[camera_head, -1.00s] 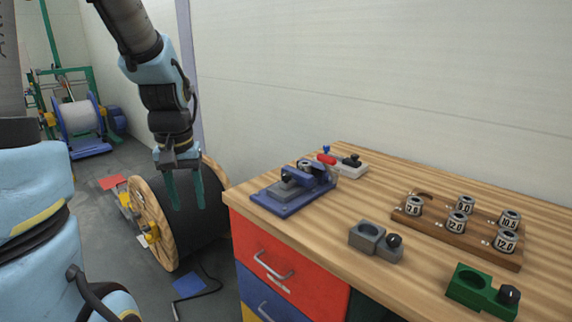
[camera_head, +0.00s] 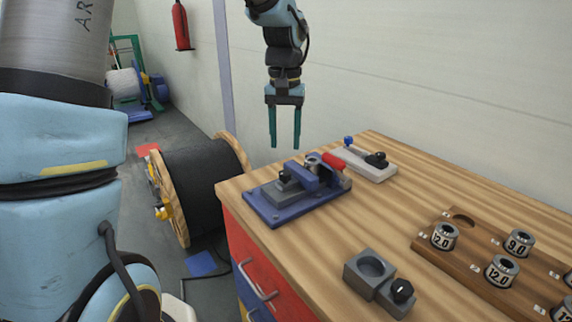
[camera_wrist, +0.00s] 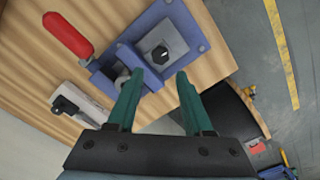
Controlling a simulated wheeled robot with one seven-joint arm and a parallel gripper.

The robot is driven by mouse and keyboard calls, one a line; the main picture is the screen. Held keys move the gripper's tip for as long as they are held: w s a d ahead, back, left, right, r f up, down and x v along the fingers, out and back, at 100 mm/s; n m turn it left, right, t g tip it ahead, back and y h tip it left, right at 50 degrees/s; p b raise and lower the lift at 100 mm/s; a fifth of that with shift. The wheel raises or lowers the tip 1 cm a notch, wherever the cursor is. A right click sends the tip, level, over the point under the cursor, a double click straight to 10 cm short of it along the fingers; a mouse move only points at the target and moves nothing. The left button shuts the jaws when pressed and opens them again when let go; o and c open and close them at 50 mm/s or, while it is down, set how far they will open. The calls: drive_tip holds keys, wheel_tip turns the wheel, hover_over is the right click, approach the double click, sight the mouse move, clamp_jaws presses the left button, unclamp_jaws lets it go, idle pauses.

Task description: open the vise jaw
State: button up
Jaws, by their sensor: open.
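The blue vise (camera_head: 297,192) sits on the wooden workbench near its left corner. It has a blue base plate, a grey block with a black knob (camera_head: 284,177), and a lever with a red handle (camera_head: 333,161). In the wrist view the red handle (camera_wrist: 68,36) is at the upper left and the vise (camera_wrist: 152,52) is above the fingers. My gripper (camera_head: 284,146) hangs fingers-down above and behind the vise, apart from it as far as the head view shows. Its green fingers (camera_wrist: 158,92) are spread with nothing between them.
A grey fixture with a black knob (camera_head: 378,160) stands behind the vise. A grey ring holder (camera_head: 369,266) is at the bench front. A wooden rack (camera_head: 470,262) holds several numbered dies. A black cable drum (camera_head: 190,185) stands on the floor left of the bench.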

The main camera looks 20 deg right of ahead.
sight(285, 172)
wheel_tip(285, 172, down, 8)
drive_tip(key=shift+f+p, duration=0.1)
drive_tip(key=shift+p, duration=0.55)
clamp_jaws()
idle(1.1)
